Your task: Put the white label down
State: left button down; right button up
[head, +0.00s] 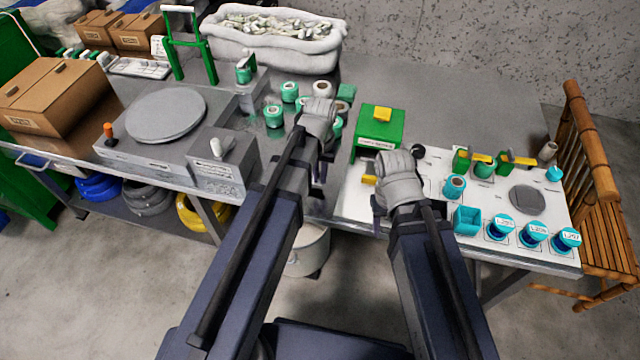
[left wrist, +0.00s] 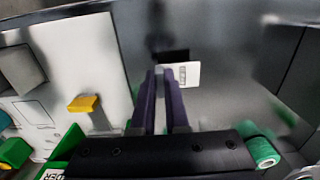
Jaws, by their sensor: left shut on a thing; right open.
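The white label (left wrist: 188,74) is a small pale rectangle with faint print. It shows at the purple fingertips of my left gripper (left wrist: 166,75) in the left wrist view, above the grey table top. The fingers are shut on it, and a dark patch lies just beyond. In the head view my left gripper (head: 319,172) is over the table's middle, left of the white board; the label cannot be made out there. My right gripper (head: 377,212) is open over the left part of the white board (head: 352,203), near its front edge.
Teal spools (head: 273,116) stand left of my left gripper. Blue-capped jars (head: 533,234) line the board's front right. A turntable (head: 166,115) is at left. Bare grey table (head: 440,110) lies behind the board.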

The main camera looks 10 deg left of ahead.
aim_at(320, 182)
pick_arm(q)
notch_tip(320, 182, down, 3)
jog(key=shift+f+b, duration=0.1)
jog(key=shift+b, duration=1.1)
jog(key=c, duration=0.9)
grip_release()
notch_tip(320, 182, up, 12)
jog(key=p, duration=1.2)
jog(key=shift+r, duration=0.2)
jog(key=s+d+m, duration=0.1)
jog(key=s+d, duration=0.1)
jog(key=s, duration=0.2)
jog(key=s+d+m, duration=0.1)
jog(key=s+d, duration=0.2)
jog(key=s, duration=0.1)
jog(key=s+d+m+y, duration=0.1)
jog(key=s+d, duration=0.1)
jog(key=s, duration=0.2)
jog(key=shift+s+d, duration=0.15)
jog(key=shift+d, duration=0.05)
